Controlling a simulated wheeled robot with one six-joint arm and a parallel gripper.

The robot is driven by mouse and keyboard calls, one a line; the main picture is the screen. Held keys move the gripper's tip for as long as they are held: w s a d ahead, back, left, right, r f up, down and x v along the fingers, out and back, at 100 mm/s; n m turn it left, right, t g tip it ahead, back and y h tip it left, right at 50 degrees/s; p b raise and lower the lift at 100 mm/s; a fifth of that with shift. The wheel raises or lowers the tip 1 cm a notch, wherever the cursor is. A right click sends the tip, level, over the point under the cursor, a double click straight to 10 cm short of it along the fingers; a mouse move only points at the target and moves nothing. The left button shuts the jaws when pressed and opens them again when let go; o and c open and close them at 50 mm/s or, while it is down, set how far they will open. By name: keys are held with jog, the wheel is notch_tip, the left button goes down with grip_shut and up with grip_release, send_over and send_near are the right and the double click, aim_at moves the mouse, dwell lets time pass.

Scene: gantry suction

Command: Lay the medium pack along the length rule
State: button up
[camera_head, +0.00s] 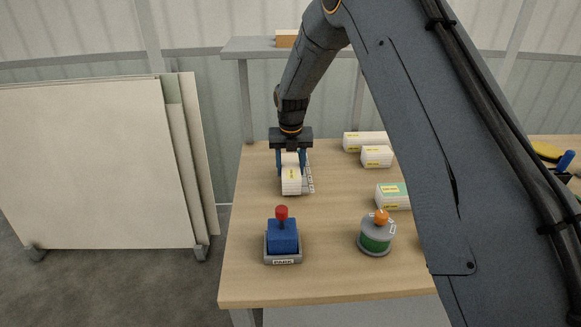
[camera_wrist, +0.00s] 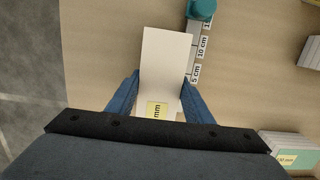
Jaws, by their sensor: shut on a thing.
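My gripper (camera_head: 291,171) is shut on a white box-shaped pack (camera_head: 291,185) with a yellow label. The blue fingers hold its two long sides. In the wrist view the pack (camera_wrist: 164,62) points away from me, and its label partly shows "mm"; the size number is hidden. The length rule (camera_head: 309,181) lies on the table just right of the pack, roughly parallel to it. In the wrist view the rule (camera_wrist: 193,58) shows 5 cm and 10 cm marks, and a teal block (camera_wrist: 201,9) is at its far part. I cannot tell whether the pack touches the table.
Other white packs stand to the right: a long one (camera_head: 362,141), a shorter one (camera_head: 376,156) and a green-labelled one (camera_head: 390,196). A blue block with a red knob (camera_head: 283,237) sits on a "PARK" base in front. An orange-knobbed round device (camera_head: 376,236) stands at front right.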

aim_at(291, 167)
jog(key=shift+f, duration=0.4)
jog(key=o, duration=1.4)
jog(key=shift+s+r+b, duration=0.25)
jog(key=shift+r+b, duration=0.35)
jog(key=shift+r, duration=1.35)
jog(key=shift+s+r+b, duration=0.2)
jog(key=shift+r+b, duration=0.35)
jog(key=shift+r, duration=1.35)
jog(key=shift+s, duration=0.1)
